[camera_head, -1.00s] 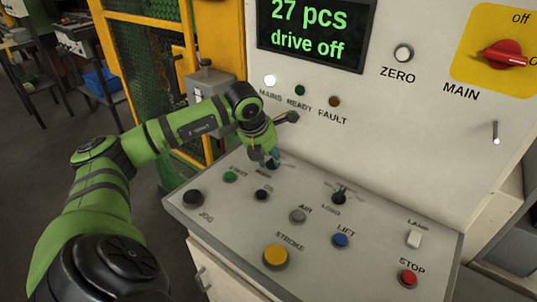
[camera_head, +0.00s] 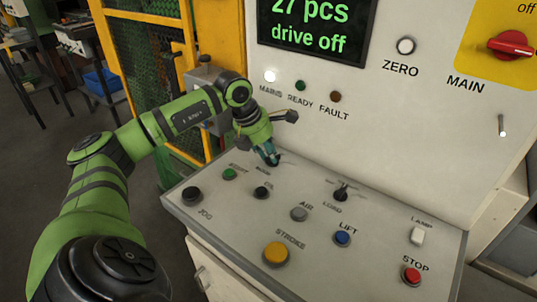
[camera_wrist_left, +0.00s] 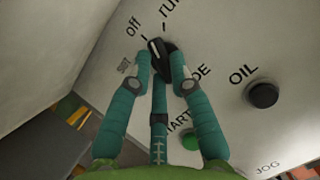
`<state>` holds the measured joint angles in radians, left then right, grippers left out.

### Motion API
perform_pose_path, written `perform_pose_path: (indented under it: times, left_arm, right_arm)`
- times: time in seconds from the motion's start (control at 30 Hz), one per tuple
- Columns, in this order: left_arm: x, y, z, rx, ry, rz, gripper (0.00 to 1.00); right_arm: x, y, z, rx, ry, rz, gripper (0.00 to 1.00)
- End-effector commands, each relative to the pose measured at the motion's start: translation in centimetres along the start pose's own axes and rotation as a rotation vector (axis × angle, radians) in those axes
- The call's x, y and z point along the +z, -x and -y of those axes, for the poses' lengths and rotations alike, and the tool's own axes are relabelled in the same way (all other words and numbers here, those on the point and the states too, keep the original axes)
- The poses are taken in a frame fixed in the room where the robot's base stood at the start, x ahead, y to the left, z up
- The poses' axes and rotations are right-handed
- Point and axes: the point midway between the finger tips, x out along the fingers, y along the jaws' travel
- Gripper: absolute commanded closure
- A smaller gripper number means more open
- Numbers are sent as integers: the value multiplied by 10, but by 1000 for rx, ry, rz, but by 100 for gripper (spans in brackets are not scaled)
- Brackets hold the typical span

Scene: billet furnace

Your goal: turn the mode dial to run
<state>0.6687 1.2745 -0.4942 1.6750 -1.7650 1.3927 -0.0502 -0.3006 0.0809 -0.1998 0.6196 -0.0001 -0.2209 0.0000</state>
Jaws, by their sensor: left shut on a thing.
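The mode dial (camera_wrist_left: 157,46) is a small black knob with a pale pointer line, on the grey desk panel. In the left wrist view, "set", "off" and "run" are printed around it, and the pointer line looks nearest to "off". My left gripper (camera_wrist_left: 161,66) has its teal fingers on either side of the dial, shut on it. In the head view the left gripper (camera_head: 271,160) reaches down to the far left part of the desk, and its fingers hide the dial there. My right gripper is not in view.
Near the dial are the green START button (camera_head: 229,174), the black OIL button (camera_head: 262,193) and the black JOG button (camera_head: 192,194). The LOAD switch (camera_head: 341,191) stands to the right. The upright panel with its screen (camera_head: 316,35), reading "drive off", rises behind.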

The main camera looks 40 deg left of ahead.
Motion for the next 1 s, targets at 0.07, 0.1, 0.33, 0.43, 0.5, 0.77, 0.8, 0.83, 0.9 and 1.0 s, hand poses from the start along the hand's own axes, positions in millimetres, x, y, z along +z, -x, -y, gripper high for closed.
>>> perform_pose_path:
  times: [0.07,0.1,0.33,0.43,0.5,0.77,0.8,0.83,0.9,1.0]
  left_arm:
    - [1,0,-1,-26,-57,1,100]
    - [1,0,-2,-38,-87,1,100]
    - [2,0,-3,-99,-234,2,100]
    - [3,0,-4,-117,-282,1,100]
    - [3,0,-4,-127,-308,2,100]
    - [3,0,-4,-148,-359,1,100]
    - [3,0,-4,-149,-363,1,100]
    - [3,0,-4,-149,-364,1,100]
    - [3,0,-4,-150,-366,1,100]
    - [3,0,-4,-150,-367,0,100]
  right_arm:
    - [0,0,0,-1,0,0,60]
    - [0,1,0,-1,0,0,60]
    - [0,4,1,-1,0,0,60]
    - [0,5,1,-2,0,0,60]
    - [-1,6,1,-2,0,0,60]
    - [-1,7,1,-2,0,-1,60]
    - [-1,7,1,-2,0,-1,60]
    - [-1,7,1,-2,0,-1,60]
    - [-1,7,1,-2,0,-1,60]
    - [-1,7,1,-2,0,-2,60]
